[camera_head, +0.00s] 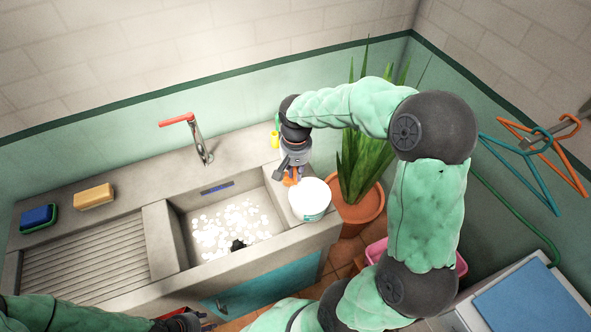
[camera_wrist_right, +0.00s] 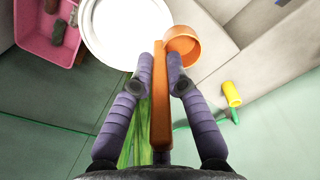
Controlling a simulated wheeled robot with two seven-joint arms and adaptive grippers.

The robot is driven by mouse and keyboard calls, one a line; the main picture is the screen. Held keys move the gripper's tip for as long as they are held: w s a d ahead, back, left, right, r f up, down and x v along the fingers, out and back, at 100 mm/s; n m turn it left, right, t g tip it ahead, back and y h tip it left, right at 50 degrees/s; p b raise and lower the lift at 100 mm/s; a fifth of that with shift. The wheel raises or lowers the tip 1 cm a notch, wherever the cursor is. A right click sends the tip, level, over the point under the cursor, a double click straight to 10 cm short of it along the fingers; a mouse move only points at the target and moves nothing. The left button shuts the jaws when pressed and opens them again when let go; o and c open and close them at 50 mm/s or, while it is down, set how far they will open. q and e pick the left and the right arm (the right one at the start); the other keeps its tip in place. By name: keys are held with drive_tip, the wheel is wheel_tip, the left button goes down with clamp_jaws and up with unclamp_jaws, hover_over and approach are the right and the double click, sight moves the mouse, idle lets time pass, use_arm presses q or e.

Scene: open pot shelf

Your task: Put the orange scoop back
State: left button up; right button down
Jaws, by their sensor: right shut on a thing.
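The orange scoop (camera_head: 291,181) is held over the right end of the sink, close to the left side of the white tub (camera_head: 313,205). In the right wrist view its handle (camera_wrist_right: 160,120) lies between the fingers and its cup (camera_wrist_right: 184,45) overlaps the rim of the white tub (camera_wrist_right: 125,25). My right gripper (camera_head: 293,172) is shut on the scoop's handle; it also shows in the right wrist view (camera_wrist_right: 160,78). Whether the cup touches the tub cannot be told. My left gripper (camera_head: 185,322) is low at the bottom edge, partly cut off, its jaws unclear.
The sink basin (camera_head: 183,222) holds foam. A red-handled tap (camera_head: 197,138) stands behind it. Sponges (camera_head: 94,197) lie at the left. A potted plant (camera_head: 358,206) stands right of the tub. A yellow hose nozzle (camera_wrist_right: 231,93) is near the wall. Hangers (camera_head: 545,150) hang at right.

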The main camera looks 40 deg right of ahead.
drive_tip(key=shift+w+d+f+b, duration=0.4)
drive_tip(key=shift+w+d+f, duration=0.85)
drive_tip(key=shift+f, duration=0.65)
drive_tip(key=shift+w+d+f+b, duration=0.45)
drive_tip(key=shift+w+d+f, duration=0.8)
drive_tip(key=shift+f, duration=0.7)
drive_tip(key=shift+w+d+f+b, duration=0.4)
drive_tip(key=shift+w+d+f, duration=0.6)
drive_tip(key=shift+w+f, duration=0.65)
drive_tip(key=shift+s+f, duration=0.25)
drive_tip(key=shift+f, duration=0.1)
drive_tip(key=c, duration=1.6)
unclamp_jaws()
drive_tip(key=shift+f, duration=0.1)
drive_tip(key=o, duration=0.4)
